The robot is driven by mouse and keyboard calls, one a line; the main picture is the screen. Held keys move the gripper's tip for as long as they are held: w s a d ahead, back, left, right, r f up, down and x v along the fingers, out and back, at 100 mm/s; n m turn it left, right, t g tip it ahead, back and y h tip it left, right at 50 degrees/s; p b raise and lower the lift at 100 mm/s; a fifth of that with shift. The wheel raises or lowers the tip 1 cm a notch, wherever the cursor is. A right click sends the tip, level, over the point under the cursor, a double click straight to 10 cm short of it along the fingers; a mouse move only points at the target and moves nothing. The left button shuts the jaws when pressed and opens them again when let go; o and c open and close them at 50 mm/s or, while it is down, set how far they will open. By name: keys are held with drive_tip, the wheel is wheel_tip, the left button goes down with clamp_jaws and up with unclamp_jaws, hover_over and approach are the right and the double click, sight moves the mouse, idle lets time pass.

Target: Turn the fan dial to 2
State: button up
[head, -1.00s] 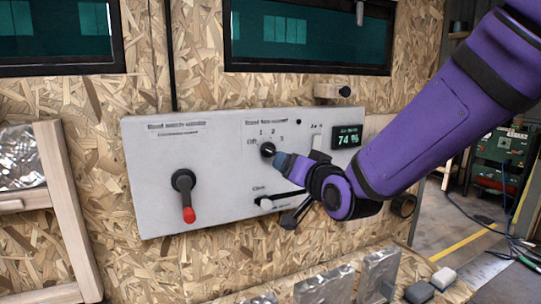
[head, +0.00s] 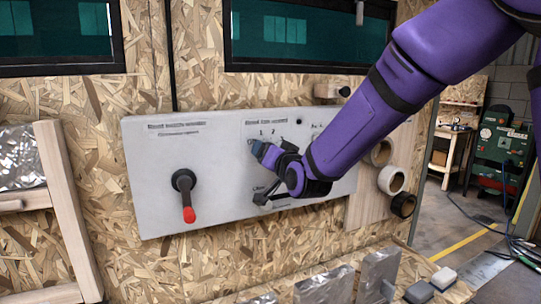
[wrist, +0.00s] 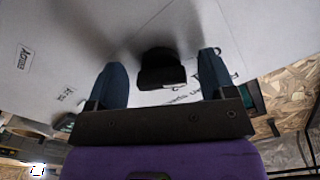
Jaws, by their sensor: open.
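The fan dial (wrist: 161,70) is a black knob on the white control panel (head: 222,200). In the wrist view it sits between the two blue fingers of my gripper (wrist: 162,76), with a gap on each side. My gripper is open, and I cannot tell how deep the fingers reach past the knob. In the head view my gripper (head: 262,150) is at the panel just under the printed 1 and 2, and it hides the dial. The dial's pointer position cannot be read.
A black lever with a red tip (head: 187,200) is on the panel's left. My arm covers the display and much of the panel's right side. Tape rolls (head: 391,180) hang right of the panel. Metal plates (head: 325,288) stand below.

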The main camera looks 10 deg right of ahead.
drive_tip(key=shift+w, duration=0.2)
drive_tip(key=c, duration=0.9)
drive_tip(key=shift+c, duration=0.2)
